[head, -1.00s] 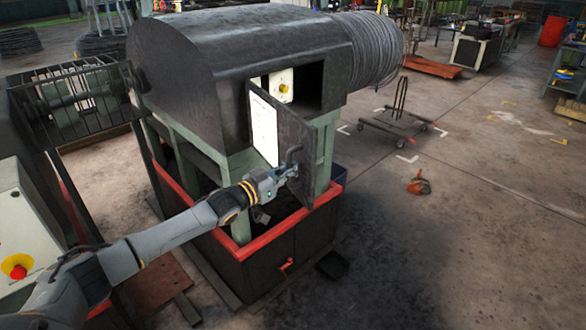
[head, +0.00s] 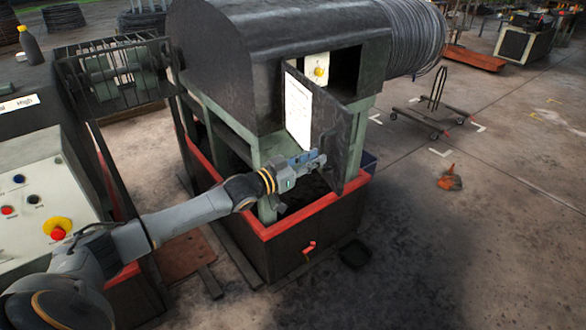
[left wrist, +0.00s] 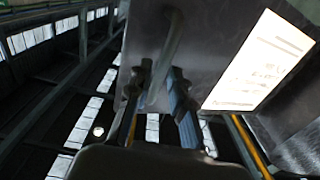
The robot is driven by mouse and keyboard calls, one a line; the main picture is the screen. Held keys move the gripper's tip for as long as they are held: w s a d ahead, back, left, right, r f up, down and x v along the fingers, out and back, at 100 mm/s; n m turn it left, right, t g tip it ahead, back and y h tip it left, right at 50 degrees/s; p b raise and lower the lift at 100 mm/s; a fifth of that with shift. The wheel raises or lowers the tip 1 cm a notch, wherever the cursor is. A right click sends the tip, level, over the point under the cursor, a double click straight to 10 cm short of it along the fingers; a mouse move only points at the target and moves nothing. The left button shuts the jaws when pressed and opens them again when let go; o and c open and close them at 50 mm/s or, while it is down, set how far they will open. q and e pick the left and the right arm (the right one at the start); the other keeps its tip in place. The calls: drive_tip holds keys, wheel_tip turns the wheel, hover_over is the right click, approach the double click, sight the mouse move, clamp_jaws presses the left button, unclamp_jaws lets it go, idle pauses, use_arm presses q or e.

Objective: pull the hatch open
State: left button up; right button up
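The hatch (head: 330,121) is a dark metal door on the front of the drum housing. It stands swung out, with a white sheet (head: 298,112) on its inner face. The hatch also fills the upper middle of the left wrist view (left wrist: 208,50). My left gripper (head: 318,160) is at the hatch's bar handle. In the left wrist view the handle (left wrist: 172,45) runs between the two fingers of the left gripper (left wrist: 160,72), which look closed around it; finger contact is partly hidden. My right gripper is not in view.
The opening behind the hatch shows a yellow button box (head: 317,68). A red-rimmed base (head: 300,218) stands below. A control panel (head: 38,200) is at the left. A wheeled cart (head: 432,112) and an orange item (head: 450,179) are on the floor at right, with clear floor around.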

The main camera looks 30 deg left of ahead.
use_arm(q)
drive_tip(key=v, duration=0.8)
drive_tip(key=shift+s+d, duration=0.1)
drive_tip(key=shift+s, duration=0.05)
